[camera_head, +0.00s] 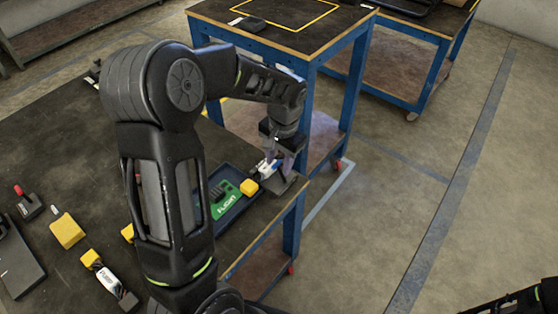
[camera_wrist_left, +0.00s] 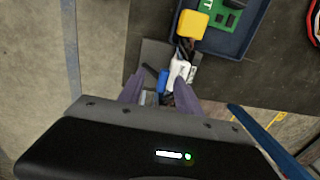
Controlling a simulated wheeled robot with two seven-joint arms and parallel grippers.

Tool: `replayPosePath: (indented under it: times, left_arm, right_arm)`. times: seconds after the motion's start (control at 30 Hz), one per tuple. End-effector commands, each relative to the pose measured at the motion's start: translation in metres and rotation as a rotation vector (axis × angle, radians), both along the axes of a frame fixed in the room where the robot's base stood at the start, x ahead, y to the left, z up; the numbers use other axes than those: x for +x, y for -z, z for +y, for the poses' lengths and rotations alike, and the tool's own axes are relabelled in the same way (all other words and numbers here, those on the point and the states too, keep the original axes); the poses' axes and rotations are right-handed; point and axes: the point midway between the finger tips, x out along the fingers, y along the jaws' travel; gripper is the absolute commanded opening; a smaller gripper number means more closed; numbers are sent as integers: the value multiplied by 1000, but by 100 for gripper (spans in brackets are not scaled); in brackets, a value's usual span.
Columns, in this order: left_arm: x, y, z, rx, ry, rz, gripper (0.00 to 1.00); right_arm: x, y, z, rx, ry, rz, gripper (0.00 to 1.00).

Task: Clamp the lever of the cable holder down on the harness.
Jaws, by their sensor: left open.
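My left gripper (camera_head: 277,164) is open and points down at the table's right corner, with its fingers on either side of the cable holder area. The left wrist view also shows its purple fingers (camera_wrist_left: 160,86) apart. The cable holder (camera_wrist_left: 155,53) shows as a grey plate with a dark bar, probably its lever, partly hidden by the gripper. The harness (camera_wrist_left: 179,70) has white and blue connectors between or just beyond the fingertips, and dark wires running to a yellow block (camera_wrist_left: 193,24). I cannot tell whether the lever touches the harness.
A blue tray (camera_head: 240,208) with a green board (camera_head: 226,203) lies beside the yellow block. Several yellow and black parts (camera_head: 67,230) lie on the dark table at left. A blue-framed cart (camera_head: 305,110) stands close behind the gripper. Open floor lies to the right.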

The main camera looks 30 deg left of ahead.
Motion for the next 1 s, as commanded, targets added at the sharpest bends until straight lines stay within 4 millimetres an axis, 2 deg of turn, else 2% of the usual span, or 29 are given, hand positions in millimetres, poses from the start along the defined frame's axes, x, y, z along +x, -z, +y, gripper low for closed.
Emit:
replayPosePath:
  times: [0.13, 0.63, 1.0]
  left_arm:
    - [0, 0, 0, 0, 0, 0, 41]
    - [0, -1, 0, 0, 0, -1, 0]
    - [0, -1, 2, -11, -3, 3, 0]
  right_arm:
    - [0, 0, 0, 0, 0, 0, 34]
    - [0, 0, 0, 0, 0, 0, 34]
    - [0, -3, 0, 0, 0, 0, 34]
